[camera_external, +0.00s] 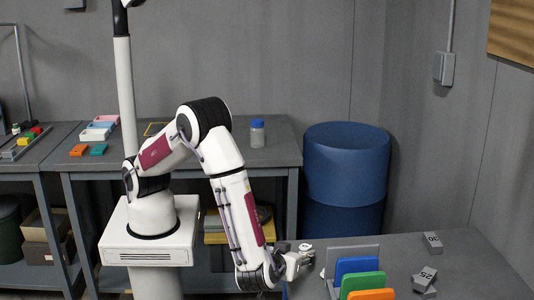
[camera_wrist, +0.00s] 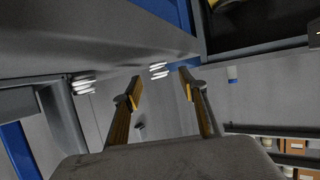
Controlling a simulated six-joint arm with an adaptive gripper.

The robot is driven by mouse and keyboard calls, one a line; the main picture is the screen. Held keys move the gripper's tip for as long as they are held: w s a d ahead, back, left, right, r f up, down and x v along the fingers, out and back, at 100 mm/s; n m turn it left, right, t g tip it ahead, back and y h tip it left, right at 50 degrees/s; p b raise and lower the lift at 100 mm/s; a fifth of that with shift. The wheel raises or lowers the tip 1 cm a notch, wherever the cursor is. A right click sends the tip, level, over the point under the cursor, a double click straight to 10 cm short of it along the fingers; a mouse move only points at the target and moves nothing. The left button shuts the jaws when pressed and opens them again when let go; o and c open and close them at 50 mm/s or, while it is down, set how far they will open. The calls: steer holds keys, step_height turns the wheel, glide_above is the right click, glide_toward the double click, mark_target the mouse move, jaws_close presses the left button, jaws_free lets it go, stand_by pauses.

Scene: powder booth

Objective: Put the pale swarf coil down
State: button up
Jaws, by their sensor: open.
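A pale, ringed shape that looks like the swarf coil (camera_wrist: 158,70) shows in the wrist view, just beyond and between my fingertips. A second similar pale shape (camera_wrist: 83,85) shows further left; I cannot tell which is the task's coil. My gripper (camera_wrist: 160,82) is open, its two fingers spread apart with a clear gap. In the external view my gripper (camera_external: 297,262) is low at the left edge of the right-hand grey table (camera_external: 445,270). A small pale thing (camera_external: 306,247) shows beside it; its contact with the fingers is too small to tell.
A rack with blue (camera_external: 357,266), green (camera_external: 362,281) and orange (camera_external: 372,294) plates stands just right of my gripper. Grey numbered blocks (camera_external: 425,279) (camera_external: 433,241) lie further right. A blue drum (camera_external: 345,175) stands behind. A blue-lidded jar (camera_external: 257,133) is on the back bench.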

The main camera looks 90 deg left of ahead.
mark_target(304, 248)
steer(key=shift+r+x, duration=0.2)
steer(key=shift+x, duration=2.2)
steer(key=shift+w, duration=0.15)
steer(key=c, duration=0.9)
steer(key=shift+c, duration=0.2)
steer(key=shift+r, duration=0.2)
steer(key=shift+r, duration=4.9)
steer(key=shift+f, duration=0.1)
